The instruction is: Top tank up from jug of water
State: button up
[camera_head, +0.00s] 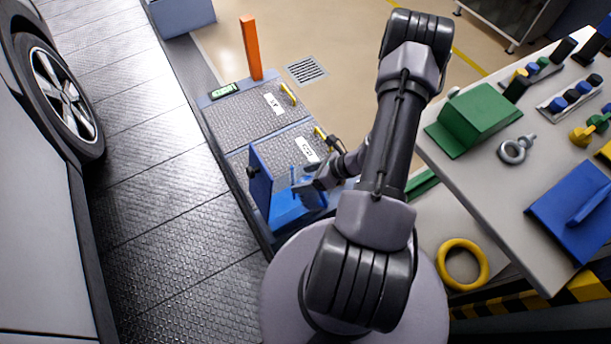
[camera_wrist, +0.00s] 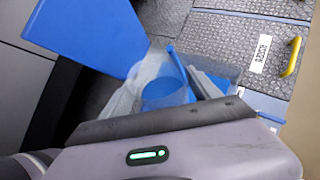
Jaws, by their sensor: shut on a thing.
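My gripper (camera_head: 318,178) is low over the blue floor unit at the centre of the head view, shut on a see-through jug. The jug (camera_wrist: 150,72) shows in the wrist view just beyond the gripper body, with blue showing through it; its handle and my fingertips are mostly hidden. In the head view the jug (camera_head: 306,194) is a small pale-blue patch. Beside it a blue lid (camera_head: 260,185) stands raised over a blue-walled opening (camera_head: 290,212), which may be the tank. I cannot tell the water level or whether anything is pouring.
Two grey hatches with yellow handles and labels (camera_head: 273,103) lie beyond, with an orange post (camera_head: 251,48) behind. A car wheel (camera_head: 62,92) is at left. A workbench (camera_head: 480,185) with a green block, a blue box and several small parts is at right.

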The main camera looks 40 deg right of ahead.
jog(key=shift+f+g+p, duration=0.1)
jog(key=shift+g+p, duration=0.7)
jog(key=shift+p, duration=0.65)
dwell(0.6)
jog(key=shift+w+f+m+g+p, duration=0.25)
jog(key=shift+g+p, duration=0.35)
jog(key=shift+p, duration=0.45)
jog(key=shift+w+f+m+g+p, duration=0.1)
jog(key=shift+f+m+g+p, duration=0.2)
jog(key=shift+g+p, duration=0.5)
dwell(1.0)
